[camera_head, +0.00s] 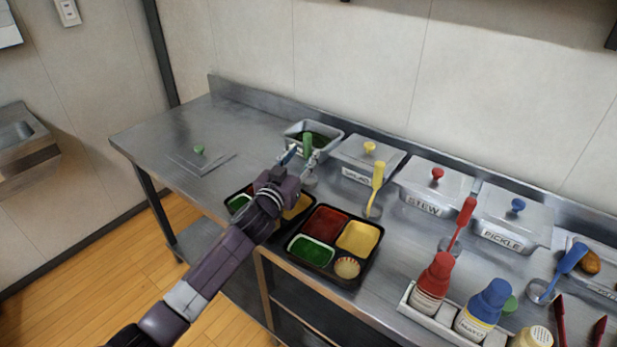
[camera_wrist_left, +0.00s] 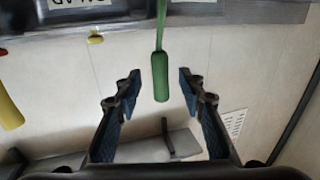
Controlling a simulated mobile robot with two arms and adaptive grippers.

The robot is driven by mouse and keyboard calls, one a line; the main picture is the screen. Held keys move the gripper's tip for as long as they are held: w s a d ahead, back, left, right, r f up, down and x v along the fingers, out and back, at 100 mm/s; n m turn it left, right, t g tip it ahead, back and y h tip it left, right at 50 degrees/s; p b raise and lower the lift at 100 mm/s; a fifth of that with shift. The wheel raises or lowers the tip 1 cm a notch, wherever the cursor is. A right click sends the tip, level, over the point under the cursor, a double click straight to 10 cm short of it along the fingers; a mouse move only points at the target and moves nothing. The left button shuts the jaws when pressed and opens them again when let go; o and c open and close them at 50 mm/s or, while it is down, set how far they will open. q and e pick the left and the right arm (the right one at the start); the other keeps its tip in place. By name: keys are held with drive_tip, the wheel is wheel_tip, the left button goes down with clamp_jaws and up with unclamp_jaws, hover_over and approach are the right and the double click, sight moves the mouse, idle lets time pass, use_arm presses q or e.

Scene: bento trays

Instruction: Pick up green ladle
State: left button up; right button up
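The green ladle (camera_head: 308,144) stands with its handle up at the front of the open metal container at the back of the counter. My left gripper (camera_head: 299,158) is at this handle in the head view. In the left wrist view the green handle (camera_wrist_left: 160,76) hangs between the two fingers of my left gripper (camera_wrist_left: 157,92), which are spread apart with a gap on each side. The fingers do not appear to touch it. The ladle's bowl is partly hidden by my gripper. My right gripper does not show.
The open container (camera_head: 330,130) holds something dark green. A yellow ladle (camera_head: 377,176) stands to the right, before a lidded container (camera_head: 385,157). A black bento tray (camera_head: 345,279) lies in front; another sits partly under my arm. A lid with a green knob (camera_head: 199,150) lies left.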

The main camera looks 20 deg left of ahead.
sight(306, 150)
use_arm(q)
drive_tip(key=shift+w+d+b, duration=0.15)
drive_tip(key=shift+w+b, duration=0.5)
drive_tip(key=shift+w, duration=1.25)
clamp_jaws()
